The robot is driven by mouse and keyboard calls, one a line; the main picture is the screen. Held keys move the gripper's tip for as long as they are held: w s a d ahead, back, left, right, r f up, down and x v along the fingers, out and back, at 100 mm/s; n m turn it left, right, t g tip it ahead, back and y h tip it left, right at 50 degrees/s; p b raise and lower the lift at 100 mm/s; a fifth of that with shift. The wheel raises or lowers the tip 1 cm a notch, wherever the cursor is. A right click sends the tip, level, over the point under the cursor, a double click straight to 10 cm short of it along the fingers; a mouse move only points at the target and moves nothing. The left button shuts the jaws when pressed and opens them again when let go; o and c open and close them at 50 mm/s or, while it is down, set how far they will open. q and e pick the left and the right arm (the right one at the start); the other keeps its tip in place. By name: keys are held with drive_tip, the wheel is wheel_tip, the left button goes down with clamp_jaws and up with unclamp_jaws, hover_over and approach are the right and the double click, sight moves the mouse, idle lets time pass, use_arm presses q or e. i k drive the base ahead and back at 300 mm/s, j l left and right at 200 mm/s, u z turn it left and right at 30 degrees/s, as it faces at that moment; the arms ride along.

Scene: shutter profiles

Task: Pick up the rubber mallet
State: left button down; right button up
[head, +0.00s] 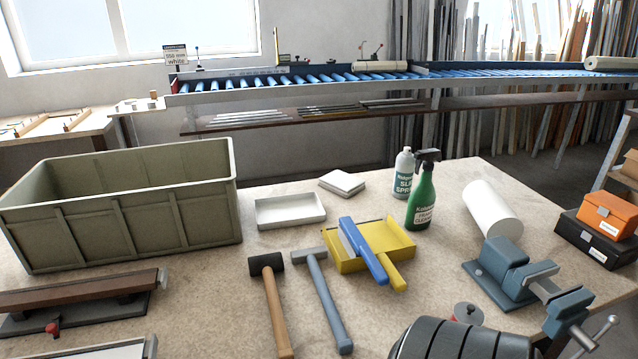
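The rubber mallet (275,309) lies on the workbench in the lower middle of the head view. It has a black head at the far end and a light wooden handle that points toward me and runs near the bottom edge of the picture. A hammer (325,305) with a grey head and blue-grey handle lies just to its right, roughly parallel, with a narrow gap between the handles. Nothing covers the mallet.
An olive crate (190,222) stands at the left. A yellow dustpan with blue-edged brush (362,250), a white tray (290,210), spray bottles (421,198) and a vise (505,270) stand behind and right. A dark ribbed shape fills the bottom right.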

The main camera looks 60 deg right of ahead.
sight(265, 265)
drive_tip(key=z, duration=0.45)
drive_tip(key=l+z, duration=0.15)
drive_tip(key=z, duration=0.75)
drive_tip(key=u, duration=1.45)
drive_tip(key=z, duration=1.45)
drive_tip(key=i, duration=0.05)
